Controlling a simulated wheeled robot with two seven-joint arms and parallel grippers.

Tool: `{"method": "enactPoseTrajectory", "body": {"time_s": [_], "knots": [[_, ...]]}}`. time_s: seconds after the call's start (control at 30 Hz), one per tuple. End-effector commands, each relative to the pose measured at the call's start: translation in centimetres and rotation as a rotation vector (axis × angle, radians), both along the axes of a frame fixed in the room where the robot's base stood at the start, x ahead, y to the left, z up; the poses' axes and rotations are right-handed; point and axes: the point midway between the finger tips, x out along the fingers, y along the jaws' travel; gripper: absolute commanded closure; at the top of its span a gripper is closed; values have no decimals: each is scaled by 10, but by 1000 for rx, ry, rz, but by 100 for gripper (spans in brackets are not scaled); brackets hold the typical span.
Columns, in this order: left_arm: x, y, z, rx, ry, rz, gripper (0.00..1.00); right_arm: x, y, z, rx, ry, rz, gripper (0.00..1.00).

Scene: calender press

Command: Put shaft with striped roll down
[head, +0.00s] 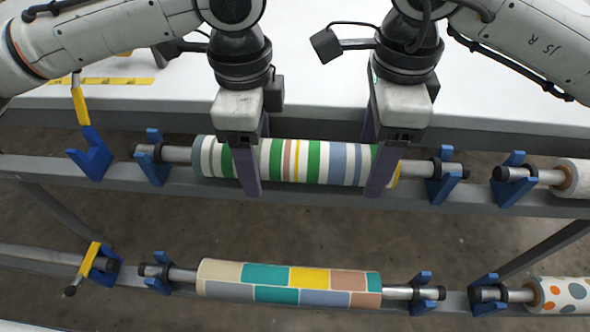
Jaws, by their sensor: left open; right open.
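The shaft with the striped roll (318,161) lies level along the upper rack. Its bare left end (178,154) is at the left blue cradle (153,160), and its right end (420,168) is at the right blue cradle (443,182). Both ends appear seated in the cradles. My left gripper (249,192) is open at the left part of the roll, its fingers in front of the stripes. My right gripper (380,192) is open at the right end of the roll. The fingers hide parts of the roll, and I cannot tell whether they touch it.
A shaft with a colour-block roll (290,283) lies on the lower rack. A dotted roll (562,295) is at lower right, another shaft (550,177) at upper right. An empty blue hook with yellow handle (90,150) stands left. A white surface (325,85) lies behind.

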Motion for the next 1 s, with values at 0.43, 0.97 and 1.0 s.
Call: {"method": "enactPoseTrajectory", "body": {"time_s": [0.43, 0.97, 1.0], "knots": [[0, -1, 71, -2, -4, 0, 33, 0, 0, 0, -1, 0, -1, 33], [0, 0, 121, 0, 0, 0, 33, 1, 0, 17, 2, -4, -1, 33], [0, 0, 121, 0, 0, 0, 33, 1, 0, 24, 1, -4, 0, 33]]}}
